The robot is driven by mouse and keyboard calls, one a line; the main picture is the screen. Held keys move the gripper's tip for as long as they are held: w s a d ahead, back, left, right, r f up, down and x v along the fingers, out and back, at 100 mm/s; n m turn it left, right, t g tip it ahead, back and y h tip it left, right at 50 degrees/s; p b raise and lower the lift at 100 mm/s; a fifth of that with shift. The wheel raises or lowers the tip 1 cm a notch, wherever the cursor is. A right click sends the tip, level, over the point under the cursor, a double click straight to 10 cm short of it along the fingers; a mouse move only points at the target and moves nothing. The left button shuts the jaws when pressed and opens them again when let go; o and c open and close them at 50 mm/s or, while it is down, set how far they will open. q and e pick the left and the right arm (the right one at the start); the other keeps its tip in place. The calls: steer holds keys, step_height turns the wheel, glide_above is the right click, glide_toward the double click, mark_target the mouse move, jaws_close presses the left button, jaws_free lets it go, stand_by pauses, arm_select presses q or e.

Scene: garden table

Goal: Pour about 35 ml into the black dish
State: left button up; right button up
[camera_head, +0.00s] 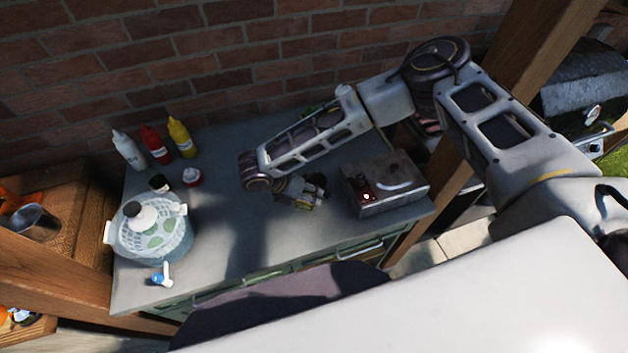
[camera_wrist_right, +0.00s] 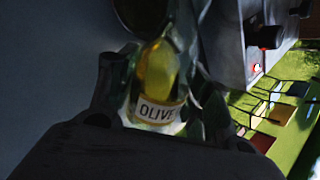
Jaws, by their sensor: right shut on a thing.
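My right gripper (camera_head: 314,192) hangs low over the table, just left of the grey metal box. It is shut on a bottle (camera_wrist_right: 158,100) with yellow-green oil and a white label reading OLIVE. In the right wrist view the bottle lies between the two fingers (camera_wrist_right: 160,112); that view is strongly rolled, so I cannot tell the bottle's tilt. A dark round shape (camera_wrist_right: 142,14) beyond the bottle's top may be the black dish, but it is cut off. In the head view I cannot make out the dish; the gripper and arm may hide it. My left gripper is out of view.
The metal box (camera_head: 386,184) with a lit red knob stands close right of the gripper. The middle of the grey table (camera_head: 225,225) is clear.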

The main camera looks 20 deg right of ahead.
steer(key=shift+r+t+h, duration=0.1)
steer(key=shift+t+h, duration=0.2)
steer(key=shift+t, duration=0.1)
stand_by(0.6)
steer(key=shift+w+f+t+h, duration=0.15)
steer(key=shift+f+t+h, duration=0.15)
steer(key=shift+f+t, duration=0.15)
steer(key=shift+d+f+m, duration=0.1)
steer(key=shift+m, duration=0.2)
stand_by(0.3)
steer(key=shift+t, duration=0.25)
steer(key=shift+w+d+r+m+t+h, duration=0.1)
steer(key=shift+w+m+t+h, duration=0.1)
steer(key=shift+t+h, duration=0.35)
steer(key=shift+w+d+r+m+t+h, duration=0.1)
steer(key=shift+m+t+h, duration=0.1)
steer(key=shift+t+h, duration=0.3)
steer(key=shift+s+a+m+t+h, duration=0.3)
steer(key=shift+t+h, duration=0.35)
steer(key=shift+t, duration=0.2)
steer(key=shift+s+a+m+t+h, duration=0.1)
steer(key=shift+s+m+t+h, duration=0.15)
steer(key=shift+t+h, duration=0.3)
steer(key=shift+s+a+m+t+h, duration=0.1)
steer(key=shift+s+m+t+h, duration=0.05)
steer(key=shift+m+t+h, duration=0.3)
